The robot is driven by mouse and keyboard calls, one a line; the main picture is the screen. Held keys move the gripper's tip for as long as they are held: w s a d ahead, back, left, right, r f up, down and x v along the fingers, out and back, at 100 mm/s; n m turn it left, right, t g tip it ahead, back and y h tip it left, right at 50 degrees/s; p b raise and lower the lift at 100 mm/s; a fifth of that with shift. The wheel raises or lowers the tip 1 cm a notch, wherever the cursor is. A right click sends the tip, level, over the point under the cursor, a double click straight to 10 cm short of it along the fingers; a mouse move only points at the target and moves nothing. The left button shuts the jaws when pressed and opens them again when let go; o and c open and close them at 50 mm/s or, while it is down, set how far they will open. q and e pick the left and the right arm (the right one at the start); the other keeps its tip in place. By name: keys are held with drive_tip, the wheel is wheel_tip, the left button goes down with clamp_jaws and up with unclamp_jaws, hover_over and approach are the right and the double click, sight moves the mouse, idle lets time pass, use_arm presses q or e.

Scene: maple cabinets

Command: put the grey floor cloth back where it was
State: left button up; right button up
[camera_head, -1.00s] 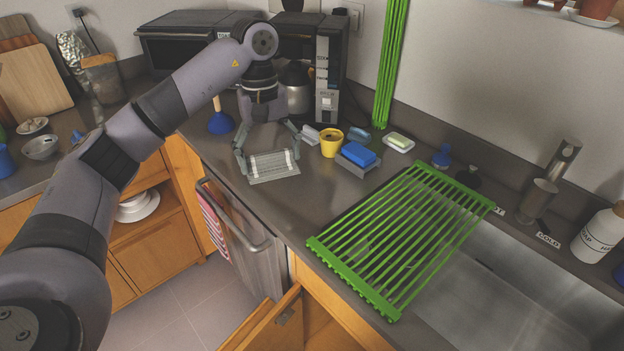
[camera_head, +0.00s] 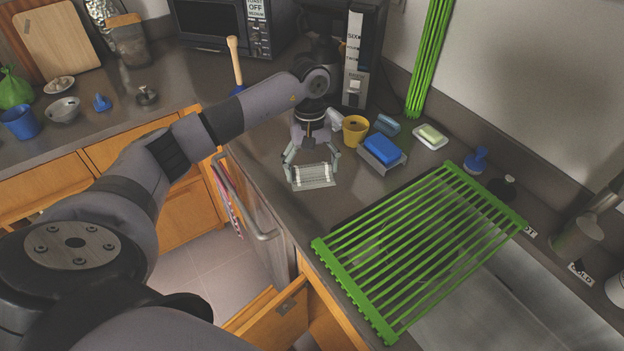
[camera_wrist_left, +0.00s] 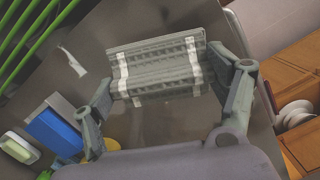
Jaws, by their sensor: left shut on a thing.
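The grey floor cloth (camera_head: 313,178) is a flat, folded grey piece with white stripes. My left gripper (camera_head: 312,162) is shut on it, with a finger at each side. The cloth is over the dark counter, left of the green rack; I cannot tell whether it touches the counter. In the left wrist view the cloth (camera_wrist_left: 155,72) lies across between the fingers of my left gripper (camera_wrist_left: 165,98). My right gripper is not in view.
A yellow cup (camera_head: 355,130) and a blue sponge (camera_head: 382,149) in a grey holder stand right of the gripper. A plunger (camera_head: 236,65) and coffee machine (camera_head: 362,55) stand behind. The green rack (camera_head: 420,250) lies partly over the sink. Counter between cloth and rack is clear.

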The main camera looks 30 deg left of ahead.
sight(311, 195)
use_arm(q)
drive_tip(key=shift+s+f, duration=0.2)
drive_tip(key=shift+f, duration=0.9)
wheel_tip(311, 195, down, 4)
drive_tip(key=shift+r+p, duration=0.25)
drive_tip(key=shift+p, duration=0.55)
drive_tip(key=shift+w+f, duration=0.1)
drive_tip(key=shift+f, duration=0.2)
drive_tip(key=shift+f+b, duration=0.2)
drive_tip(key=shift+b, duration=0.1)
drive_tip(key=o, duration=1.1)
drive_tip(key=shift+r, duration=0.1)
